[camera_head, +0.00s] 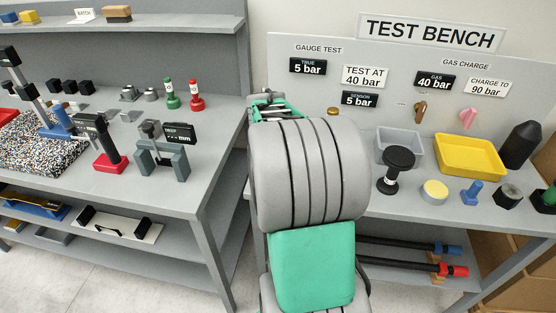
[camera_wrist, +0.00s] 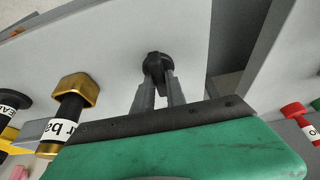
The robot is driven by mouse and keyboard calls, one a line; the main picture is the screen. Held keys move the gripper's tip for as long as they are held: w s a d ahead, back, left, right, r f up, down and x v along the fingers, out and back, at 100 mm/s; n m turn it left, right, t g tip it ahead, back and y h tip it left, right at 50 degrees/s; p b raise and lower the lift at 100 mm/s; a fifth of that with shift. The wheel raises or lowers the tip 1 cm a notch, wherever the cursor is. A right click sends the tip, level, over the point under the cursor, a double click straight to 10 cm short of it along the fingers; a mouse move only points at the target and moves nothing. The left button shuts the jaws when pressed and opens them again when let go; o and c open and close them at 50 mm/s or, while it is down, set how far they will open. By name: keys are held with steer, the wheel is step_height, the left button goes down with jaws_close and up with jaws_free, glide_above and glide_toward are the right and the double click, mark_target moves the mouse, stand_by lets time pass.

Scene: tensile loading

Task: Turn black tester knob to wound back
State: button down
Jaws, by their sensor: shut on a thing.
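The black knob (camera_wrist: 157,62) shows in the wrist view, upper middle, over a light grey surface. My gripper (camera_wrist: 156,84) has its two grey fingers on either side of it and is shut on it. The knob's lower part lies between the fingertips, so its base is partly hidden. In the head view my own arm covers the fingers and the knob. Only green and dark parts of my gripper's end show there, at the test bench's left side.
In the wrist view a brass hex piece (camera_wrist: 77,88) on a dark stem stands left of my gripper; a red-topped object (camera_wrist: 294,110) is at right. In the head view a grey tray (camera_head: 400,147), yellow tray (camera_head: 470,157) and black-topped gauge (camera_head: 398,158) stand right of my arm.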

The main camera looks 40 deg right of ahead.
stand_by(0.3)
steer(key=c, duration=1.4)
jaws_free()
steer(key=shift+o, duration=0.2)
steer(key=v, duration=0.8)
steer(key=shift+b, duration=0.3)
steer(key=shift+d, duration=0.1)
